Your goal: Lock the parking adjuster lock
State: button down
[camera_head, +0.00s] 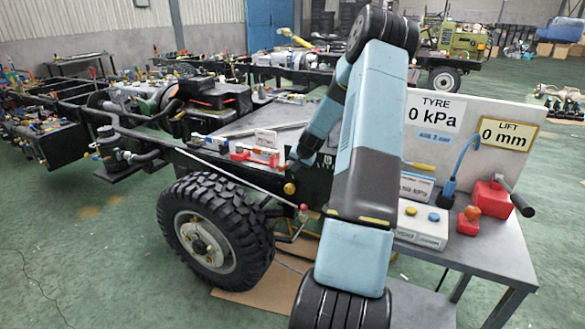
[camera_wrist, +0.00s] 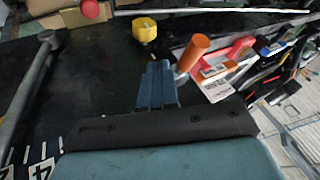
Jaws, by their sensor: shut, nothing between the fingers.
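No part in view is readably marked as the parking adjuster lock. In the wrist view my gripper (camera_wrist: 157,72) is shut and empty, its blue fingers together over a dark surface. A yellow knob (camera_wrist: 145,30) lies beyond the fingertips, apart from them in the picture. An orange cylinder (camera_wrist: 193,52) stands to their right, beside a red block with a white label (camera_wrist: 222,70). A red round knob (camera_wrist: 91,9) is at the top left. In the head view a yellow knob (camera_head: 290,188) and a red-tipped rod (camera_head: 303,208) show by the wheel; my gripper is hidden there.
A grey lever (camera_wrist: 30,90) beside a numbered scale runs along the left of the wrist view. A blue labelled block (camera_wrist: 273,47) lies at right. In the head view, a tyre (camera_head: 215,230) and a bench with a white control box (camera_head: 420,228) flank my arm.

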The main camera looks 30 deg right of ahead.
jog(key=v, duration=1)
jog(key=shift+s, duration=0.4)
jog(key=shift+r, duration=0.15)
